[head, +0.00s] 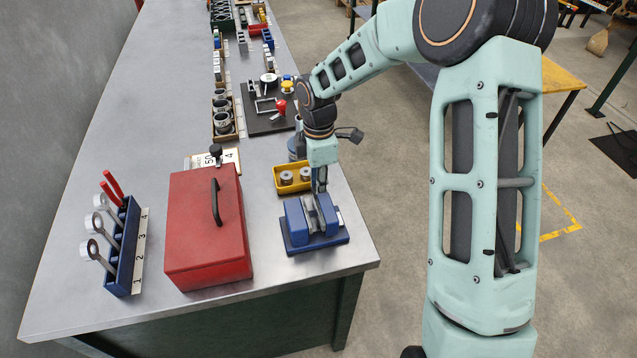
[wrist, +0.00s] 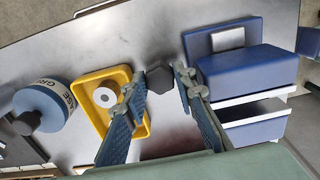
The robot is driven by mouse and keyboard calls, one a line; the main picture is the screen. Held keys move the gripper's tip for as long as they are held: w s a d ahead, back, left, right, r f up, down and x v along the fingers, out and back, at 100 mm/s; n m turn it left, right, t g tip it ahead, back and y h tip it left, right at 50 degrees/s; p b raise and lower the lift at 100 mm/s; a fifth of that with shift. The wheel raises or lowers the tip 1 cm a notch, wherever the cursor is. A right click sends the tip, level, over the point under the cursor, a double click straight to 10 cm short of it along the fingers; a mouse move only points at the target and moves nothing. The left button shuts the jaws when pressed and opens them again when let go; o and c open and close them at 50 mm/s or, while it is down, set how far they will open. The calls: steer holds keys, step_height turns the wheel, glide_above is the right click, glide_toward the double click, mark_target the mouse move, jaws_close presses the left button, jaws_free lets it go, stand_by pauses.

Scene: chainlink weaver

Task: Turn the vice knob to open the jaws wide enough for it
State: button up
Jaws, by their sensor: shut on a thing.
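The blue vice (head: 296,222) stands on its base plate near the bench's front right corner. My gripper (wrist: 161,80) is shut on the knob, one finger on either side. In the head view my gripper (head: 320,185) points down just behind the vice, and the knob is hidden there.
A yellow tray (head: 281,187) with metal rollers is close behind the vice, beside my fingers. A grease can (wrist: 42,105) stands beyond it. A red toolbox (head: 190,225) and a blue tool rack (head: 124,255) are to the left. The bench's right edge is close.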

stand_by(0.4)
steer(key=o, duration=0.9)
